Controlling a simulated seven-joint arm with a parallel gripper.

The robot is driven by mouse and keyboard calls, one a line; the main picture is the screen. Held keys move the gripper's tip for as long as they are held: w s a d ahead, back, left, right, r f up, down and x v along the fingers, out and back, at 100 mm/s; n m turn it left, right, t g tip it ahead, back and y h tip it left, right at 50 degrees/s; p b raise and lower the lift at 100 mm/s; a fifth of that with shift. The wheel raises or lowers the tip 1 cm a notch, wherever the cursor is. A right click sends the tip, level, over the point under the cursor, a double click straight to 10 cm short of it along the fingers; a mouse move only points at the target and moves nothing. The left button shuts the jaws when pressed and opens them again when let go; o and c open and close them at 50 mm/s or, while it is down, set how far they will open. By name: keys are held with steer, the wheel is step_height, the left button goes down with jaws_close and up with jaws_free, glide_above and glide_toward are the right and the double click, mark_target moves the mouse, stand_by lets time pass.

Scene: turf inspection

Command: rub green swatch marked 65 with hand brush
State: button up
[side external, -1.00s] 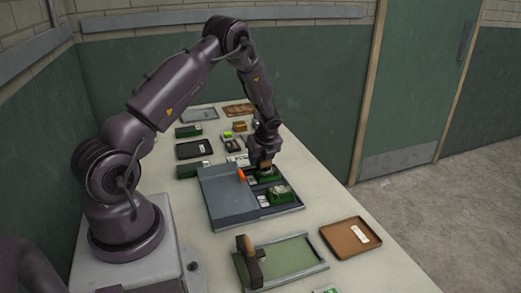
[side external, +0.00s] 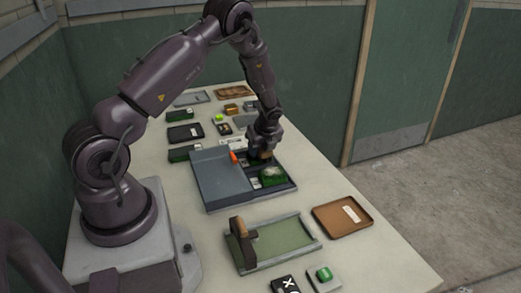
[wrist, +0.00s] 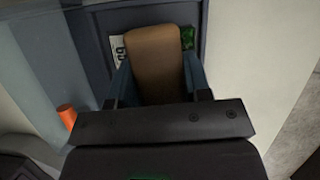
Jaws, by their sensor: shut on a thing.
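My gripper (side external: 266,140) is shut on the tan wooden handle of the hand brush (wrist: 153,60); in the wrist view the handle sits between my two bluish fingers (wrist: 153,80). In the side view the brush is low over the far compartment of a grey-blue tray (side external: 222,188). A green swatch (wrist: 188,37) shows only as a small patch beside the handle. A white label (wrist: 118,47) is partly covered; its first digit looks like a 6. The bristles and their contact with the swatch are hidden. A second green swatch (side external: 272,177) lies in the near compartment.
An orange knob (side external: 234,157) stands up at the tray's lid. In front are a green-floored tray (side external: 288,240) with a brown handled block (side external: 242,243) at its left end, and a brown tray (side external: 341,218). Several small items crowd the far table.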

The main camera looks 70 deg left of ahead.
steer(key=shift+a, duration=2)
steer(key=shift+w+a, duration=0.15)
steer(key=shift+a, duration=0.1)
steer(key=shift+w+d, duration=0.35)
steer(key=shift+d, duration=2.85)
steer(key=shift+r, duration=4.05)
steer(key=shift+a, duration=0.1)
